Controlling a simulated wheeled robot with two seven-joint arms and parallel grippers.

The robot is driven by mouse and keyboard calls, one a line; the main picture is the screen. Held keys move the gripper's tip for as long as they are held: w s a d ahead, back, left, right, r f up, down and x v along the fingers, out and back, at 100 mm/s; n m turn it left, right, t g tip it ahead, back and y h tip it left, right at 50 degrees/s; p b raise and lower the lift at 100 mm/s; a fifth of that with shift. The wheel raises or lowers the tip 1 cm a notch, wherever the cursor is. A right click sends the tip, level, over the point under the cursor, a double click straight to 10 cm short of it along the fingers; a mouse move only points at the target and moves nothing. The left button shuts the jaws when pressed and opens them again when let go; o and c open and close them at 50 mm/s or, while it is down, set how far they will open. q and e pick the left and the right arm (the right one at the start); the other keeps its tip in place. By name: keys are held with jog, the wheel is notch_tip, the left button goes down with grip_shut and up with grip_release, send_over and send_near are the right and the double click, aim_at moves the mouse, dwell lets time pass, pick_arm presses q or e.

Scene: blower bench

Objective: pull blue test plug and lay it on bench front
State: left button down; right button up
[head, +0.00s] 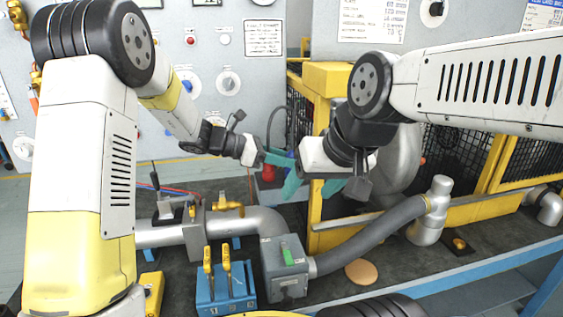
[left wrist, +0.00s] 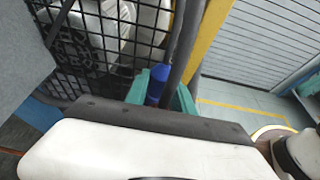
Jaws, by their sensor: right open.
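The blue test plug (left wrist: 157,86) shows in the left wrist view between the two teal fingers of my left gripper (left wrist: 160,93), which looks shut on it. A dark hose or cable passes in front of part of the plug. In the head view my left gripper (head: 278,160) is raised above the bench, and only a little blue of the plug (head: 290,161) shows there. My right gripper (head: 314,187) is open and empty, just right of the left gripper and slightly lower, with its teal fingers pointing down.
The dark bench (head: 395,270) has a blue front edge. On it are a grey box (head: 284,273) with a green switch, a blue block (head: 225,291) with yellow levers, a grey hose (head: 377,237) and a tan disc (head: 361,272). A yellow mesh guard (head: 330,77) stands behind.

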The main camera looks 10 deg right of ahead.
pick_arm(q)
jog(key=shift+r, duration=0.7)
dwell(0.5)
jog(key=shift+r, duration=1.9)
